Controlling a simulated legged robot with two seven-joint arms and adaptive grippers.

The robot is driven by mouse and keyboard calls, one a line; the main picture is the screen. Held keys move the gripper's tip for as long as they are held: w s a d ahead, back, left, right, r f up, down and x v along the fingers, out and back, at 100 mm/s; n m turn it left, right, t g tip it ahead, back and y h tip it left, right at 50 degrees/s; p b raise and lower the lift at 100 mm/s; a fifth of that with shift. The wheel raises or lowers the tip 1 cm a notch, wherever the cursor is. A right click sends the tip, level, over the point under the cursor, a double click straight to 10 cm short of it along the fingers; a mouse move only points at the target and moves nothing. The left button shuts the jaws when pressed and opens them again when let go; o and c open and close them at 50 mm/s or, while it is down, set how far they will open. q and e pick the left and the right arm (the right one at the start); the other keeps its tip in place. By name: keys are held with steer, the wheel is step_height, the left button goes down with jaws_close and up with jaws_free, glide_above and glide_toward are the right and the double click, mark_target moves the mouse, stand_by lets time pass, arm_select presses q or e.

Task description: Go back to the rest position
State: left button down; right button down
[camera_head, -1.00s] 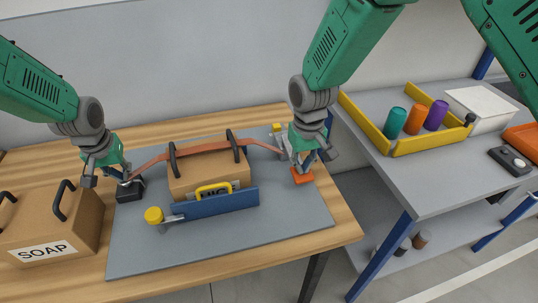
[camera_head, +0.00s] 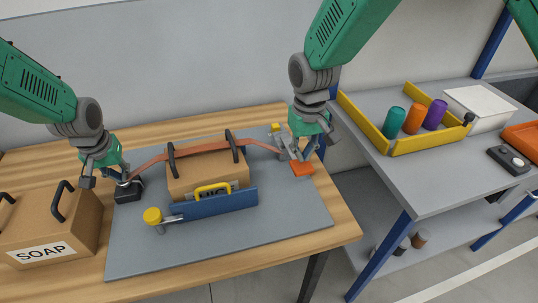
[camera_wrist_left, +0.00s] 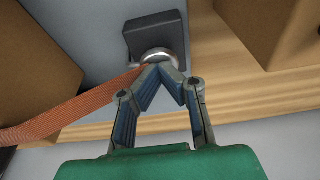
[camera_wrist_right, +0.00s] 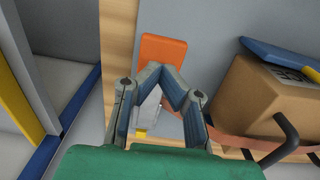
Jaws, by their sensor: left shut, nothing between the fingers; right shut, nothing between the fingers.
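My left gripper (camera_head: 122,180) is shut and empty, right by the ring on the black block (camera_head: 129,191) at the left end of the orange strap (camera_head: 150,162). In the left wrist view the shut fingertips (camera_wrist_left: 163,68) overlap the metal ring (camera_wrist_left: 152,56); I cannot tell whether they touch it. My right gripper (camera_head: 304,158) is shut and empty over the metal buckle by the orange block (camera_head: 303,168). In the right wrist view its fingertips (camera_wrist_right: 162,68) show in front of the orange block (camera_wrist_right: 163,49). The strap crosses a brown box (camera_head: 205,171) with black handles.
A blue bar (camera_head: 214,203) with a yellow handle and yellow knob (camera_head: 153,216) stands before the box on a grey mat (camera_head: 285,228). A SOAP box (camera_head: 45,222) is at left. The right-hand bench (camera_head: 430,180) holds a yellow-edged tray (camera_head: 430,139) with several cylinders.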

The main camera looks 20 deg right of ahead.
mark_target(302, 164)
steer(key=shift+r, duration=0.75)
steer(key=shift+f, duration=0.15)
steer(key=shift+f, duration=3)
steer(key=shift+r, duration=3.35)
steer(key=shift+f, duration=0.15)
